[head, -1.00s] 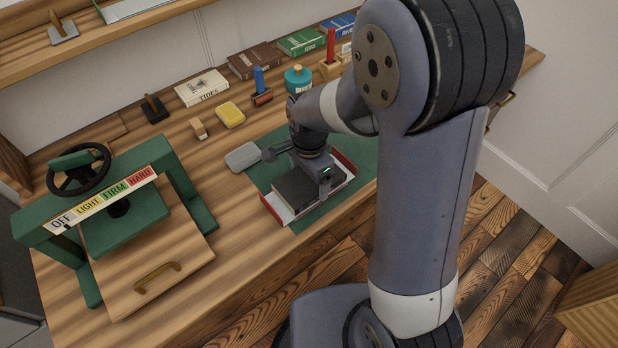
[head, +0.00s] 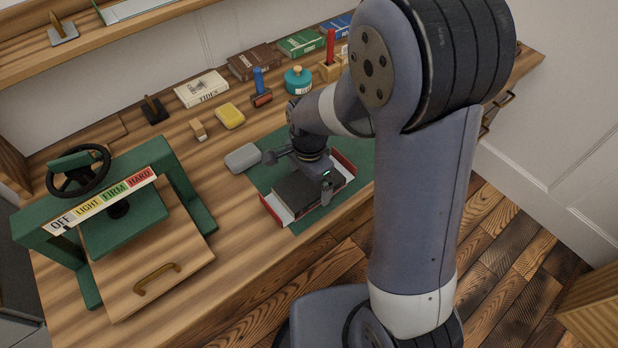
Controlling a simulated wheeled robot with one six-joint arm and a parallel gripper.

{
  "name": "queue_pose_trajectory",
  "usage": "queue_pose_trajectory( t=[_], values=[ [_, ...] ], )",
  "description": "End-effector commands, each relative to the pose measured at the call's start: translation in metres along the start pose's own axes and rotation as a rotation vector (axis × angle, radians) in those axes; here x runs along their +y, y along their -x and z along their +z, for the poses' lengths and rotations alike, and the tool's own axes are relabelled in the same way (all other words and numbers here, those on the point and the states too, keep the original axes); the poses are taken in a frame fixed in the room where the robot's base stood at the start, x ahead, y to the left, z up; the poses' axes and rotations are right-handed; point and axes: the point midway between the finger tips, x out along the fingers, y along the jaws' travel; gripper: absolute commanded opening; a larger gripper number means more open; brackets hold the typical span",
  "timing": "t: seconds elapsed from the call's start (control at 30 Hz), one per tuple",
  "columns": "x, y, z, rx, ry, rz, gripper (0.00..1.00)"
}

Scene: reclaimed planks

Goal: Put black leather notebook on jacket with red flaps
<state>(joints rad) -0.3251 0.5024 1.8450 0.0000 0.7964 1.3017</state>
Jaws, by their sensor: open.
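The black leather notebook (head: 296,193) lies flat over the open jacket with red flaps (head: 271,206). The jacket's pale inside shows beside the notebook at the lower left, and its other red flap shows at the upper right. The jacket rests on a green mat. My gripper (head: 299,174) is open just over the notebook, one finger toward the grey case and the other above the notebook's right part. The gripper hides the notebook's far part, and I cannot tell whether the fingers touch it.
The green mat (head: 326,216) lies on the wooden bench. A grey case (head: 242,158) sits close left of my gripper. A green press (head: 182,182) stands at the left. A yellow block (head: 230,116), a teal bottle (head: 298,80) and several books stand behind.

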Motion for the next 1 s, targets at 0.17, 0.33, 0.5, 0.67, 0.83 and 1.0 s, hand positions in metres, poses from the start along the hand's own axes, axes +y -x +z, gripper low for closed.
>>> queue_pose_trajectory(
  t=[0.17, 0.33, 0.5, 0.67, 0.83, 1.0],
  values=[
    [-0.002, 0.034, 0.0, 0.002, 0.0, -0.009, 1.0],
    [-0.002, 0.072, -0.001, 0.002, 0.0, -0.009, 1.0],
    [-0.001, 0.102, 0.0, 0.002, 0.0, -0.006, 1.0],
    [-0.001, 0.116, 0.0, 0.001, 0.0, -0.003, 1.0],
    [0.0, 0.119, 0.0, 0.001, 0.0, -0.002, 1.0],
    [0.0, 0.119, 0.0, 0.001, 0.0, -0.002, 1.0]
  ],
)
